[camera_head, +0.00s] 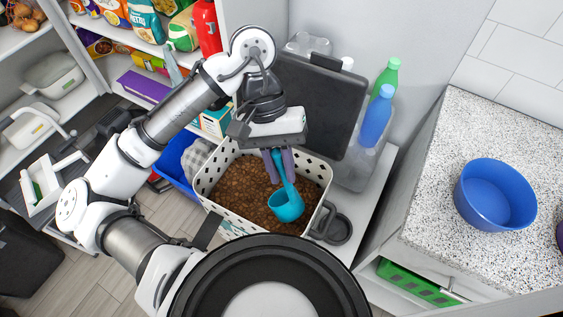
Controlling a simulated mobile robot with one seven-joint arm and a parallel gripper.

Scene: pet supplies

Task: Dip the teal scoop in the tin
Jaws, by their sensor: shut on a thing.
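The teal scoop (286,205) is in my gripper (281,157), which is shut on its handle. The scoop hangs bowl-down, its open mouth facing up and toward the camera. The scoop's bowl is over the right front part of the kibble, inside the bin's outline. I cannot tell whether the bowl touches the kibble. My arm reaches in from the lower left, and the fingers hide part of the handle.
A dark upright panel (318,105) stands close behind the bin. Blue and green bottles (377,115) stand to its right. A speckled counter (440,190) at the right holds a blue bowl (497,194). A blue crate (176,165) sits left of the bin. Shelves of packages fill the upper left.

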